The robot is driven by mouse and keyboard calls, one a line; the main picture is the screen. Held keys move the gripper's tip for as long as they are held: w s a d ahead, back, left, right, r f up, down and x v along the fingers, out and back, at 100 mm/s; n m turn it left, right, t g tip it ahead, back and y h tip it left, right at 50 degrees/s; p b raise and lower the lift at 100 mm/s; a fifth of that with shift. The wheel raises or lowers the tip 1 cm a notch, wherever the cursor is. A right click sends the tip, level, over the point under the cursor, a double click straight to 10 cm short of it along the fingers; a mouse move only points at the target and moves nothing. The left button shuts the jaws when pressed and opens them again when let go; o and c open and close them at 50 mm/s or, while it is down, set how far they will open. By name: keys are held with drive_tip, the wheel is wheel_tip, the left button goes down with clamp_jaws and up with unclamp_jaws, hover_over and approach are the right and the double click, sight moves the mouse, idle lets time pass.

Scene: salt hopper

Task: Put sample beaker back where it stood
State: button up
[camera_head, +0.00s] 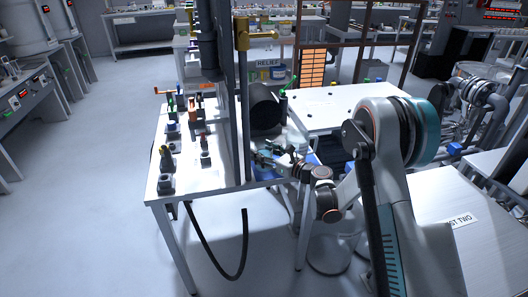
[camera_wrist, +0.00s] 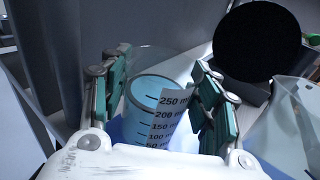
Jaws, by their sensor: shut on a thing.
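The sample beaker (camera_wrist: 150,105) is a clear, bluish cup with a printed scale reading up to 250. In the wrist view it stands between the green pads of my gripper (camera_wrist: 160,92), which is shut on it. A blue surface (camera_wrist: 117,131) shows around its lower part; I cannot tell whether the beaker touches it. In the head view my gripper (camera_head: 264,156) is low beside the tall grey panel, at the right part of the white table. The beaker cannot be made out clearly there.
A black round cylinder (camera_head: 265,107) stands just behind my gripper; its dark face (camera_wrist: 257,42) is close in the wrist view. A clear vessel (camera_wrist: 287,125) is at right. The grey upright panel (camera_head: 230,105) borders the left. Several valves stand on the white table (camera_head: 185,150).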

drive_tip(key=shift+f, duration=0.15)
drive_tip(key=o, duration=1.3)
